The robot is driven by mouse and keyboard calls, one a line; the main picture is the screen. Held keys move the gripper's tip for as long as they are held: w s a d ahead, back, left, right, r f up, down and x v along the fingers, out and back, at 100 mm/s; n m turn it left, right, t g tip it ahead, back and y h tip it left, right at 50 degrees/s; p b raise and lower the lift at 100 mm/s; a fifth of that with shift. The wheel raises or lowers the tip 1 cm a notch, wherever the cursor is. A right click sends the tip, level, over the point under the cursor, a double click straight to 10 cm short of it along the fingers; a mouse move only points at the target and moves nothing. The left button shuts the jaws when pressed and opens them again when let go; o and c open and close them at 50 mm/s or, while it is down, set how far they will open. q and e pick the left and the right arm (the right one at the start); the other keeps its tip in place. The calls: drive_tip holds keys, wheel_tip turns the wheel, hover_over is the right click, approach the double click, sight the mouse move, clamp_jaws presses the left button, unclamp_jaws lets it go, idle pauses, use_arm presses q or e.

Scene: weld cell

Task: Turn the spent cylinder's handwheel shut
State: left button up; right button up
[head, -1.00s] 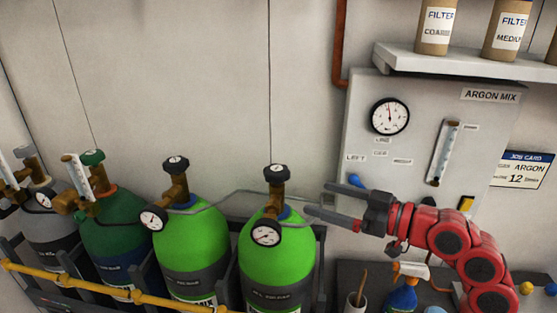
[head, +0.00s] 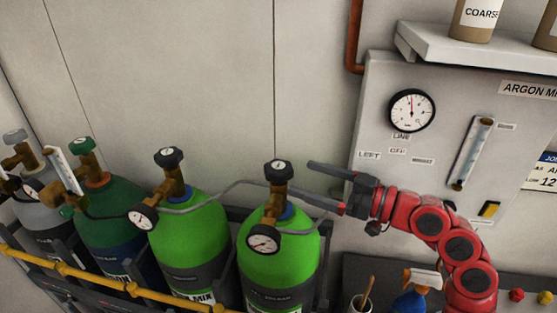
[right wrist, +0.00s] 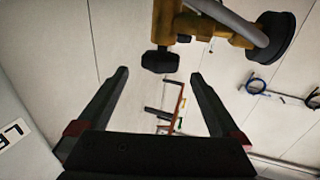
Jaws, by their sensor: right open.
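Two bright green cylinders stand in the rack. The right one (head: 275,262) has a brass valve (head: 279,197) with a black handwheel (head: 278,171) on top and a round gauge (head: 263,239). The left one (head: 188,245) has a similar handwheel (head: 168,157) and gauge (head: 143,217). I cannot tell from the dials which is spent. My right gripper (head: 302,178) is open and empty, just right of the right cylinder's handwheel, fingers pointing at it. In the right wrist view the black handwheel (right wrist: 158,60) shows just beyond and between the open fingertips (right wrist: 160,76). My left gripper is not in view.
A dark green cylinder (head: 100,220) and a grey one (head: 35,205) stand further left. A yellow rail (head: 100,280) runs along the front. A grey hose (head: 225,192) links the green cylinders. The panel (head: 440,140) and a spray bottle (head: 412,295) are at right.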

sight(266, 166)
drive_tip(key=p+x, duration=0.2)
drive_tip(key=x, duration=0.4)
drive_tip(key=shift+s+r, duration=0.15)
drive_tip(key=shift+x, duration=0.8)
